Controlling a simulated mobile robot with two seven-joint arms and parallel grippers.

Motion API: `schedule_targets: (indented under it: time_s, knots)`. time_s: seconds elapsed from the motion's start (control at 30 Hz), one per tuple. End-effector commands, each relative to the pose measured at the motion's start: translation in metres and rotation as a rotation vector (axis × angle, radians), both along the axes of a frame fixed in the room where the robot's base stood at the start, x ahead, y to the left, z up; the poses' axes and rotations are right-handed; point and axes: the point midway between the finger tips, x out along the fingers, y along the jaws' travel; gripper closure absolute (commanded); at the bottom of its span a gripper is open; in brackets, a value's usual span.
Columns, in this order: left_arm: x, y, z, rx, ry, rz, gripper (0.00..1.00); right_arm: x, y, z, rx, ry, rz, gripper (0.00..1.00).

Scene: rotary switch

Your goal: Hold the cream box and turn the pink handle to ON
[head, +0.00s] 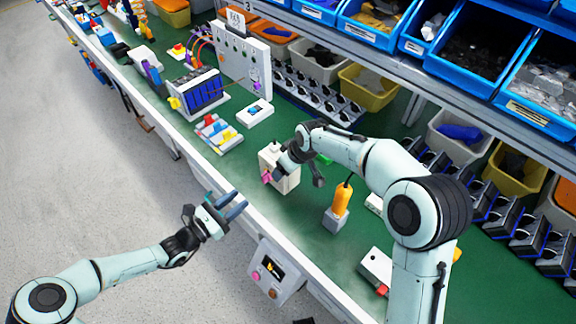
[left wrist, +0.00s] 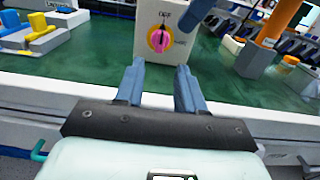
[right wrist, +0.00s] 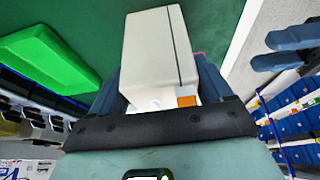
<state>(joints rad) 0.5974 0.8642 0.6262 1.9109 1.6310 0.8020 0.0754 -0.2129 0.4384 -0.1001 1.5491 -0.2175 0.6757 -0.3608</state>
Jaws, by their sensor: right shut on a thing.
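The cream box (head: 285,180) stands on the green bench near its front edge. In the left wrist view the box (left wrist: 146,43) shows a pink handle (left wrist: 159,39) on a yellow dial, with OFF printed above it. The handle looks roughly upright, towards OFF. My right gripper (head: 291,158) is shut on the box from behind; in the right wrist view the box (right wrist: 152,52) sits between its fingers. My left gripper (head: 236,204) is open and empty, in front of the bench edge. Its fingers point at the handle's face, apart from it. An ON mark cannot be made out.
An orange-handled tool (head: 341,199) stands in a grey holder right of the box. A panel with a screen and buttons (head: 268,272) hangs on the bench front. Coloured blocks on a tray (head: 217,132) lie to the left. Bins (head: 369,86) line the back.

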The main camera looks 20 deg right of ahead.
Motion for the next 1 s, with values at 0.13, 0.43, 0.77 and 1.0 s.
schedule_targets:
  time_s: [0.13,0.43,0.77,1.0]
  knots:
    - [0.007,-0.014,0.000,-0.003,0.004,-0.001,0.62,0.000,0.000,0.001,0.001,-0.002,0.000,0.67]
    - [0.029,-0.051,0.000,-0.002,-0.001,-0.003,0.62,0.000,0.000,0.001,0.001,-0.003,0.000,0.67]
    - [0.042,-0.074,0.000,0.000,-0.001,-0.001,0.62,0.001,0.000,0.001,0.001,-0.003,0.000,0.67]
    - [0.043,-0.076,0.000,0.000,-0.001,-0.001,0.62,0.001,0.000,0.001,0.001,-0.003,0.000,0.67]
